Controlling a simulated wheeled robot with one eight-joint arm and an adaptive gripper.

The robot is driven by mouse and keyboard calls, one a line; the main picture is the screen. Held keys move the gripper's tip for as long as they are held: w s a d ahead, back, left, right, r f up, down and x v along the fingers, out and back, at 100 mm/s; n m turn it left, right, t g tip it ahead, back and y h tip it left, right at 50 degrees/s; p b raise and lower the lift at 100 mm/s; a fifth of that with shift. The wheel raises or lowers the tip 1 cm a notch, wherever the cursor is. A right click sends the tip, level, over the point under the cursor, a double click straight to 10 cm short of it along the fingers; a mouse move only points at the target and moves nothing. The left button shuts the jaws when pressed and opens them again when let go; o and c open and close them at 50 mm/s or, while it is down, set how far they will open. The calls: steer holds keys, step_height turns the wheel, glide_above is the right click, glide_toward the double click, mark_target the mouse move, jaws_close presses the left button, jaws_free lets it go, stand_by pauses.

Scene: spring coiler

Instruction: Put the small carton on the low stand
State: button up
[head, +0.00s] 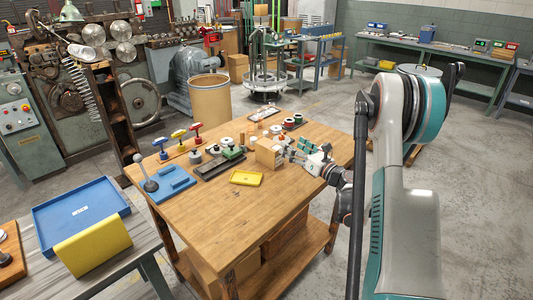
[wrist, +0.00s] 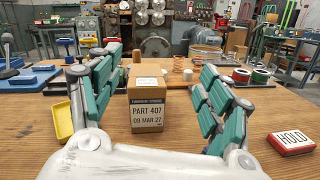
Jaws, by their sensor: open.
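The small carton (head: 268,153) is a brown box standing upright on the wooden workbench. In the wrist view the carton (wrist: 146,110) faces me with a label reading "PART 407" and "09 MAR 27". My gripper (head: 290,151) is just right of the carton in the head view. In the wrist view its green-padded fingers are spread wide on both sides of the carton, with gaps to it and nothing held. I cannot tell for certain which thing is the low stand.
A yellow tray (head: 246,178), a dark tray (head: 210,170) and a blue fixture (head: 172,184) lie on the bench. Colored clamps (head: 179,134) and several spools stand farther back. A red-and-white HOLD block (wrist: 291,142) lies right of my gripper. The bench's front is clear.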

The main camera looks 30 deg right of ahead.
mark_target(269, 151)
steer(key=f+n, duration=0.1)
steer(key=f, duration=0.1)
steer(key=s+f+n+g+y, duration=0.1)
steer(key=f, duration=0.1)
steer(key=s+f+n, duration=0.1)
steer(key=f, duration=0.1)
steer(key=shift+s+f+g+y, duration=0.1)
steer(key=shift+f+g+y, duration=0.15)
steer(key=shift+g+y, duration=0.05)
steer(key=shift+a+f, duration=0.1)
steer(key=shift+f, duration=0.15)
steer(key=b+x, duration=0.3)
steer(key=x, duration=1)
steer(key=shift+w+a, duration=0.1)
steer(key=shift+w, duration=0.2)
jaws_close()
